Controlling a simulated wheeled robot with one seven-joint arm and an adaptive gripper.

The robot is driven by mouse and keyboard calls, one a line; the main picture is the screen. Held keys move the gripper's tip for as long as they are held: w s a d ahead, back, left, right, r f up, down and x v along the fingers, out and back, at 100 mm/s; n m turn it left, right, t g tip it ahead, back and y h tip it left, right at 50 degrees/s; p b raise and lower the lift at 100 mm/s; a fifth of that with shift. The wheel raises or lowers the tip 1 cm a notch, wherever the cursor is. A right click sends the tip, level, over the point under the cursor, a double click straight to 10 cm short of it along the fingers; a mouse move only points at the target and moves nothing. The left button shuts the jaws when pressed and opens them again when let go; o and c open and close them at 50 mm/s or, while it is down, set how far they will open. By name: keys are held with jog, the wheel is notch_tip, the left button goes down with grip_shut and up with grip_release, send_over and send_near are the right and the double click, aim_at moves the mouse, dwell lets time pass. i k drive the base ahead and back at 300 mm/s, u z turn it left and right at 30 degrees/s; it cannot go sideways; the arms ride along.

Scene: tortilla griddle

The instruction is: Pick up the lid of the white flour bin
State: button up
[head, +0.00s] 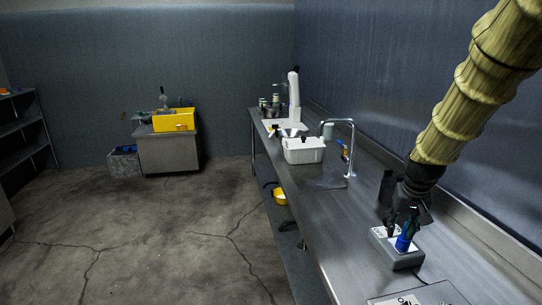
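A white box-shaped bin (304,155), likely the flour bin, stands on the steel counter, left of the tap. Its pale lid (293,143) appears to lie on top, with a small dark knob (303,140). My gripper (398,235) points down at the near right, well apart from the bin. Its dark fingers are just above or beside a blue cylinder (403,244) on a grey box (381,242). I cannot tell whether the fingers touch the blue cylinder or how far they are open.
The steel counter (345,222) runs away along the right wall. A curved tap (352,150) stands right of the bin. A tall white appliance (294,95) and several containers are behind it. A flat panel (425,296) lies nearest. A yellow tub (174,120) stands across the open floor.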

aim_at(303, 142)
jog(key=u, duration=0.25)
jog(key=i, duration=3.15)
jog(key=z, duration=0.15)
